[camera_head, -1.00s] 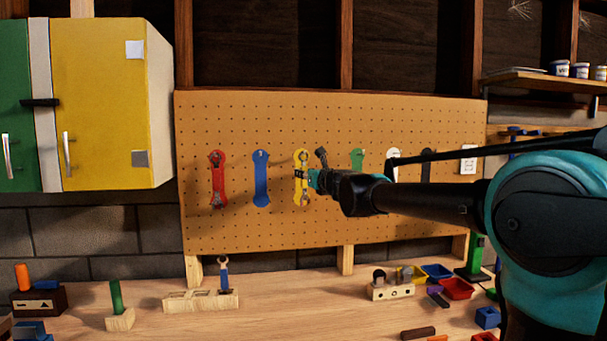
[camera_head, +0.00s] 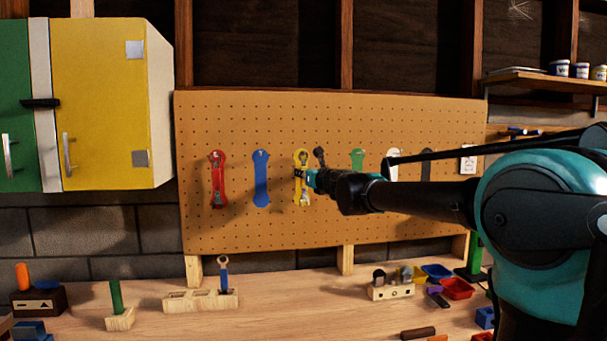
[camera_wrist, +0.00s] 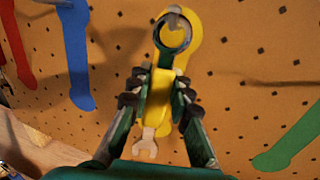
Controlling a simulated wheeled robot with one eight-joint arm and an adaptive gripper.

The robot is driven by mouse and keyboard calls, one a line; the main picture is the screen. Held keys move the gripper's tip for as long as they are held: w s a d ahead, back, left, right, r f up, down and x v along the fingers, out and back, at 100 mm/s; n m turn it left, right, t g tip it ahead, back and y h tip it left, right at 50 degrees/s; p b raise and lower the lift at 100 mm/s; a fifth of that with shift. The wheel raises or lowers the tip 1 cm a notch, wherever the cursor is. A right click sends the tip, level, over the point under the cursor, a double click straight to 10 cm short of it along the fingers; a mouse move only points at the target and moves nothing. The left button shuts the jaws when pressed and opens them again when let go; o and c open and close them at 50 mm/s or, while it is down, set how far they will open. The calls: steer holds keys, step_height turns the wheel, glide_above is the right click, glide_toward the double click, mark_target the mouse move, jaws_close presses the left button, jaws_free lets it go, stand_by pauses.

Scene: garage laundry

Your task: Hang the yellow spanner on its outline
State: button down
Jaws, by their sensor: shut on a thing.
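The yellow spanner (camera_wrist: 158,102) is held between the fingers of my gripper (camera_wrist: 161,82), which is shut on its handle. Its ring end (camera_wrist: 173,36) is up, over the yellow outline (camera_wrist: 203,38) on the pegboard, and its open jaw points down. A metal hook shows at the top of the ring; I cannot tell whether the ring is fully seated on it. In the head view my gripper (camera_head: 305,178) is at the yellow outline (camera_head: 306,155), and it partly hides the spanner (camera_head: 304,197).
The pegboard (camera_head: 400,230) also has a red outline with a spanner (camera_head: 217,180), and blue (camera_head: 261,180), green (camera_head: 358,158), white (camera_head: 392,158) and black outlines (camera_head: 427,165). The workbench (camera_head: 290,310) below holds wooden blocks, tools and small bins. A yellow cabinet (camera_head: 100,90) stands at the left.

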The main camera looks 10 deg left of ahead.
steer(key=c, duration=1.3)
jaws_free()
